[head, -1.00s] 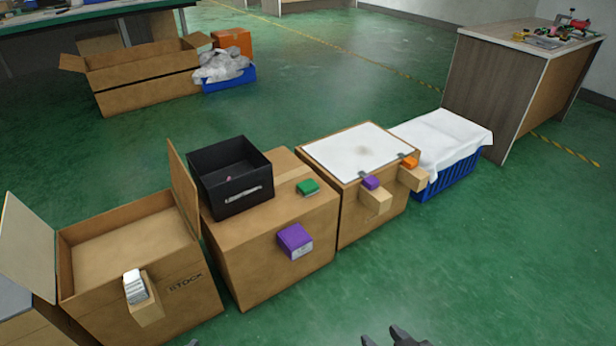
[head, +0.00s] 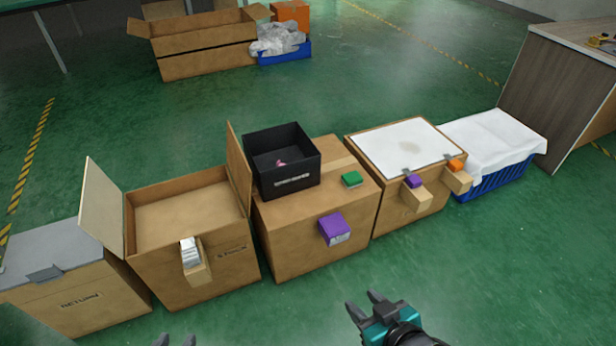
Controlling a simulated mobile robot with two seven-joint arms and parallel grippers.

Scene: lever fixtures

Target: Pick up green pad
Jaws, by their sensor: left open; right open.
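The green pad (head: 351,179) lies on top of a closed cardboard box (head: 310,205), to the right of a black bin (head: 284,160). It is small and flat and shows fully. My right gripper (head: 363,301) is open and empty, in front of the box and below the pad in the picture, well apart from it. My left gripper (head: 175,341) shows only its fingertips at the bottom edge. It is open, far from the pad.
A purple block (head: 334,229) sticks out at the front of the same box. An open STOCK box (head: 190,220) and a RETURN box (head: 75,290) stand to the left. A white-topped box (head: 405,145) and a blue basket (head: 495,175) stand to the right. The green floor in front is clear.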

